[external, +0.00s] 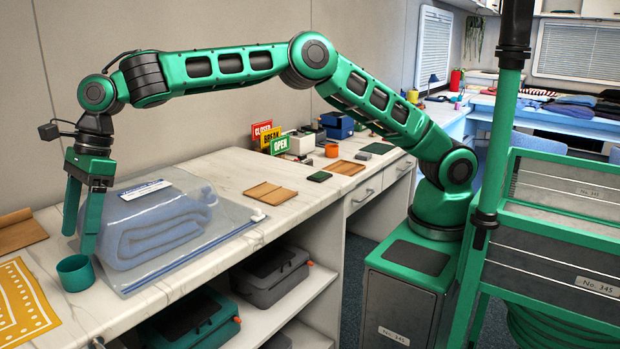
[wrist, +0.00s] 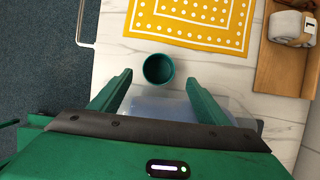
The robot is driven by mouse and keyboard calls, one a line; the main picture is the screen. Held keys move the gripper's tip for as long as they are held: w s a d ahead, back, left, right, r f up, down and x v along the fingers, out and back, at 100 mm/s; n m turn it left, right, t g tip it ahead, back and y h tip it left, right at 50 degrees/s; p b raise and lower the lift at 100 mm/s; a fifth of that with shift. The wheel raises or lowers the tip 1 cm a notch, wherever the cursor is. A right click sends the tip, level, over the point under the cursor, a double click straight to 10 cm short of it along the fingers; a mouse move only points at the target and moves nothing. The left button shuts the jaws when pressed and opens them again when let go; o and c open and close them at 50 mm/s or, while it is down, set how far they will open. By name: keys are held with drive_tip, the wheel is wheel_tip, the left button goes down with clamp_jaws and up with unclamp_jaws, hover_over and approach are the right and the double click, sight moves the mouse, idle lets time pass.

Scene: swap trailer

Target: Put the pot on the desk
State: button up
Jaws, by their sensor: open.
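A small teal pot (external: 75,273), open at the top, stands upright on the white marble counter (external: 190,262) near its front left end. It also shows in the wrist view (wrist: 158,69), just beyond the fingertips. My gripper (external: 79,243) points down just above and beside the pot. Its fingers are spread apart with nothing between them, and in the wrist view (wrist: 158,80) the pot lies ahead of the gap. A light blue desk (external: 480,102) stands at the back right, with folded clothes on it. A small orange pot-like item (external: 332,150) stands farther along the counter.
A clear bag with a folded blue towel (external: 150,225) lies right of the pot, close to my gripper. A yellow patterned cloth (wrist: 195,20) lies near the pot.

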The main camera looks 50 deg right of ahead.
sight(76, 258)
drive_tip(key=shift+x, duration=3.15)
drive_tip(key=shift+d, duration=0.15)
drive_tip(key=shift+c, duration=0.2)
drive_tip(key=c, duration=1.2)
drive_tip(key=shift+o, duration=0.2)
